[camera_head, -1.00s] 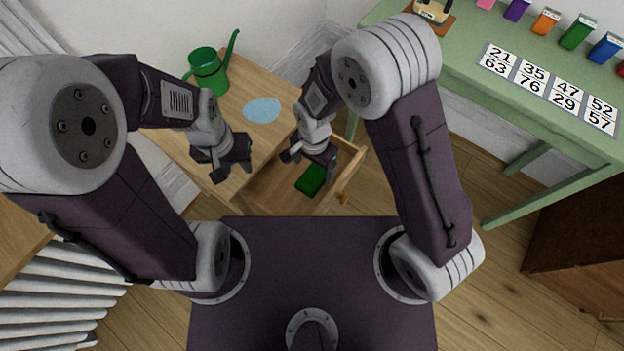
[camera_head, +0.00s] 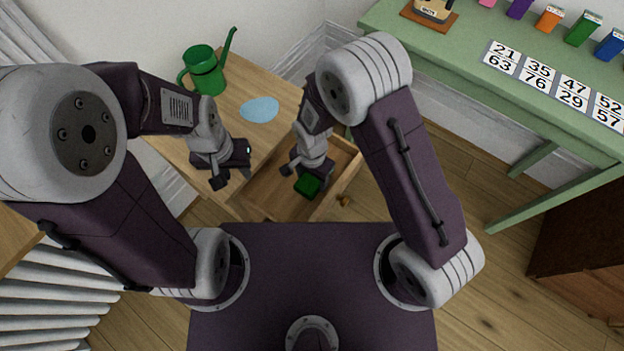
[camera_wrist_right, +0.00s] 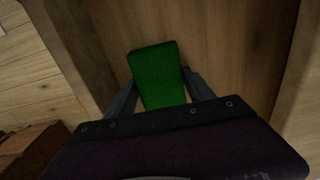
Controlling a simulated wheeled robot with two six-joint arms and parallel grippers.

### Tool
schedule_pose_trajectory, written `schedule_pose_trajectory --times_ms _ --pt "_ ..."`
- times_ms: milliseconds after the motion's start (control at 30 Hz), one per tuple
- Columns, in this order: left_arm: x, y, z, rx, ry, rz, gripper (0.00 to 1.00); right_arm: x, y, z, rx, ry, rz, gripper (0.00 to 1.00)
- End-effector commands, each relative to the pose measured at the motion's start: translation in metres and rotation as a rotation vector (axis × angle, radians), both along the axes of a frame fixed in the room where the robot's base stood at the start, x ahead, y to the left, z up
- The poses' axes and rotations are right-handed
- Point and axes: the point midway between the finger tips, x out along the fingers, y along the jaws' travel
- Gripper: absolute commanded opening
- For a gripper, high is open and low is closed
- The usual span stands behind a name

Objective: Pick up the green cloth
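The green cloth (camera_head: 308,186) lies in the open wooden drawer, toward its front right part, and looks like a flat dark green rectangle. In the right wrist view, the cloth (camera_wrist_right: 155,70) lies between and beyond the two fingers. My right gripper (camera_head: 303,179) is down in the drawer at the cloth, and its fingers (camera_wrist_right: 161,90) are spread to either side of it. I cannot tell whether they touch it. My left gripper (camera_head: 232,178) is open and empty over the left front of the wooden cabinet.
The drawer's walls (camera_head: 345,181) stand close around my right gripper. On the wooden cabinet top (camera_head: 262,84) are a green watering can (camera_head: 206,73) and a light blue flat oval (camera_head: 260,109). A green table (camera_head: 455,60) with number cards (camera_head: 545,80) and small coloured boxes stands at the right.

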Motion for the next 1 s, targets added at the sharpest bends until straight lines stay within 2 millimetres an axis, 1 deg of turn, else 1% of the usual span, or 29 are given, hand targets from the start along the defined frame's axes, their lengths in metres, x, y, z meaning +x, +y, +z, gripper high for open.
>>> schedule_pose_trajectory --times_ms 233,333,467,567,900,1000 --pt "0.0 0.0 0.0 0.0 0.0 0.0 0.36 0.0 0.0 0.001 0.0 0.0 0.0 0.21" --pt "0.0 0.0 0.003 0.0 0.0 0.0 0.36 0.0 0.0 0.006 0.001 -0.001 0.0 0.21" --pt "0.0 0.0 0.012 0.0 0.0 0.0 0.36 0.0 0.0 0.024 0.0 -0.001 0.0 0.21" --pt "0.0 0.0 0.022 0.0 0.0 0.0 0.36 0.001 0.0 0.046 0.002 -0.003 0.0 0.21" --pt "0.0 0.0 0.042 0.0 0.0 0.0 0.36 0.046 -0.059 0.088 0.001 -0.002 -0.006 0.21" --pt "0.0 0.0 0.046 0.0 0.0 0.0 0.36 0.057 -0.074 0.099 0.001 -0.002 -0.005 0.21"
